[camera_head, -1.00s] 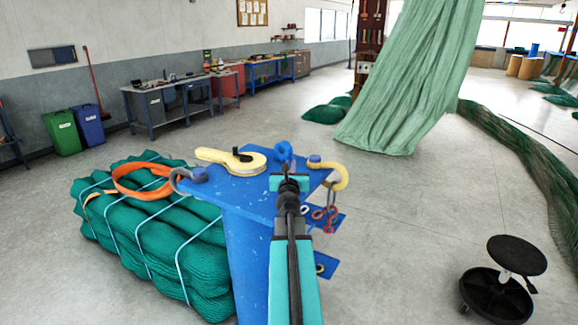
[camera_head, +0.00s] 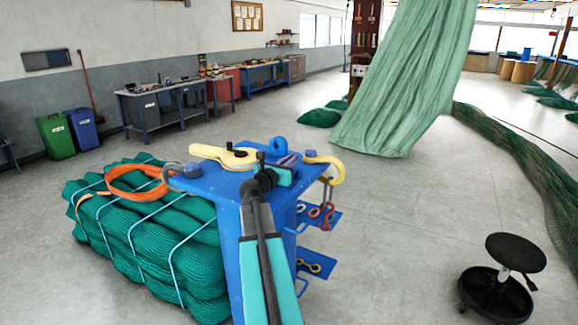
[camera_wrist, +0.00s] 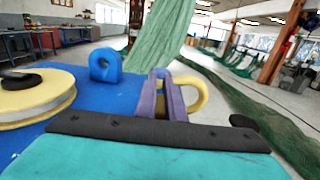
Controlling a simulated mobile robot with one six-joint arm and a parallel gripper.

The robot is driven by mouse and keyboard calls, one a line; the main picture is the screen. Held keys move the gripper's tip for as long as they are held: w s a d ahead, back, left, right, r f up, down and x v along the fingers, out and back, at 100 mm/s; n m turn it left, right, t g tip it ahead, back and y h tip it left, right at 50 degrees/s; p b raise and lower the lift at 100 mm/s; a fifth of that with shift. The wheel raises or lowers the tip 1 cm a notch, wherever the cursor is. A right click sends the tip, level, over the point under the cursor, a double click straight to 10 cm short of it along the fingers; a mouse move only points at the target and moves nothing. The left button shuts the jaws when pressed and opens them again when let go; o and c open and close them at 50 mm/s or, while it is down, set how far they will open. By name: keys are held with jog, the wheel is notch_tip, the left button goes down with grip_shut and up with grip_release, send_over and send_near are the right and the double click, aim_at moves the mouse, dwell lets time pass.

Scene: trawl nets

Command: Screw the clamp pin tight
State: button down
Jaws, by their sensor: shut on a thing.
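My gripper (camera_head: 292,158) is over the top of the blue post (camera_head: 228,186), low near its right side. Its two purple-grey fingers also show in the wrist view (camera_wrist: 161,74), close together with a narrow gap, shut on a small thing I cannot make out. The fingertips are beside the base of a yellow hook (camera_head: 334,168), seen to their right in the wrist view (camera_wrist: 193,92). The clamp pin cannot be told apart. A yellow fitting with a black knob (camera_head: 222,154) lies left of my gripper. A blue eye lug (camera_head: 278,144) stands behind it.
An orange strap (camera_head: 128,172) lies on a strapped green net bundle (camera_head: 165,240) left of the post. A grey hook (camera_head: 180,181) sits at the post's left edge. Small rings and hooks hang at the right side. A black stool (camera_head: 515,253) stands at the right.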

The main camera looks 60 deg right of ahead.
jog(key=m+g+b, duration=0.2)
jog(key=g, duration=0.1)
jog(key=m+g+b, duration=0.1)
jog(key=shift+s+f+g+b, duration=0.3)
jog(key=shift+s+b, duration=0.05)
jog(key=m+g+b, duration=0.1)
jog(key=g+b, duration=0.1)
jog(key=s+m+g+y+b, duration=0.1)
jog(key=m+g+b, duration=0.1)
jog(key=shift+g+y, duration=0.3)
jog(key=g+b, duration=0.1)
jog(key=m+y+b, duration=0.1)
jog(key=m+g+b, duration=0.1)
jog(key=shift+s+a+g, duration=0.25)
jog(key=shift+s+g, duration=0.05)
jog(key=shift+s, duration=0.05)
jog(key=shift+s+a+r+m+g+y+b, duration=0.1)
jog(key=shift+s+a+m+g+y+b, duration=0.1)
jog(key=shift+m+g+y+b, duration=0.3)
jog(key=shift+r, duration=0.1)
jog(key=c, duration=1.9)
grip_release()
jog(key=shift+o, duration=0.2)
jog(key=b+v, duration=0.3)
jog(key=v, duration=1)
jog(key=shift+w+a+r+b, duration=0.1)
jog(key=shift+w+a+b, duration=0.1)
jog(key=shift+w+b, duration=0.15)
